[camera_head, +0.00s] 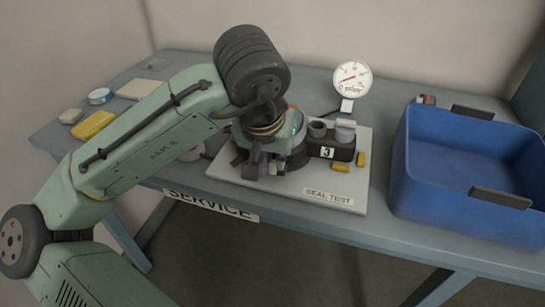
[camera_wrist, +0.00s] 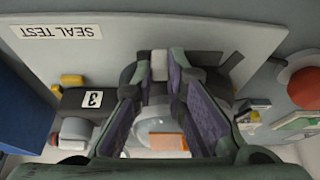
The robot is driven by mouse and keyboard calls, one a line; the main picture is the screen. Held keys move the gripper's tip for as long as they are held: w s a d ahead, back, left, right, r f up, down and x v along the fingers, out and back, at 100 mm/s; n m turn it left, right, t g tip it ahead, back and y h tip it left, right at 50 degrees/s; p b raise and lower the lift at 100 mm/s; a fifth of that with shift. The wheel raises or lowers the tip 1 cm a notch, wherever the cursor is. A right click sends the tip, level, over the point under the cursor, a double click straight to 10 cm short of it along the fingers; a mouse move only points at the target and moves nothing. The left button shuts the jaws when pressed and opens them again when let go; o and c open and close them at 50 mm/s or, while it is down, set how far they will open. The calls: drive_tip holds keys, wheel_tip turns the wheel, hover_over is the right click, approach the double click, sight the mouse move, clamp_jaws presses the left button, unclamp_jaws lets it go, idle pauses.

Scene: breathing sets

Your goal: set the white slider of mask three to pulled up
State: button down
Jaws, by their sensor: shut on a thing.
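Mask three is a dark mask with a clear lens (camera_wrist: 157,125), on the pale seal test board (camera_head: 235,173) beside a dark block bearing a number 3 tag (camera_head: 327,152). The tag also shows in the wrist view (camera_wrist: 92,99). My gripper (camera_head: 266,168) reaches down over the mask and hides most of it in the head view. In the wrist view, my fingertips (camera_wrist: 158,80) close on the white slider (camera_wrist: 159,64) at the mask's far edge. The slider is hidden in the head view, and its height along its track cannot be told.
A pressure gauge (camera_head: 352,79) stands behind the board. Grey cylinders (camera_head: 345,130) and yellow pieces (camera_head: 340,168) are right of the mask. A blue crate (camera_head: 430,183) fills the table's right. A yellow box (camera_head: 92,125) and small items lie left.

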idle(0.3)
drive_tip(key=shift+w+a, duration=0.25)
drive_tip(key=shift+a, duration=0.6)
drive_tip(key=shift+w+a, duration=0.2)
drive_tip(key=shift+a, duration=0.65)
drive_tip(key=c, duration=1.9)
unclamp_jaws()
drive_tip(key=shift+r, duration=0.15)
drive_tip(key=v, duration=1.1)
drive_tip(key=shift+s+r, duration=0.3)
drive_tip(key=shift+r, duration=0.05)
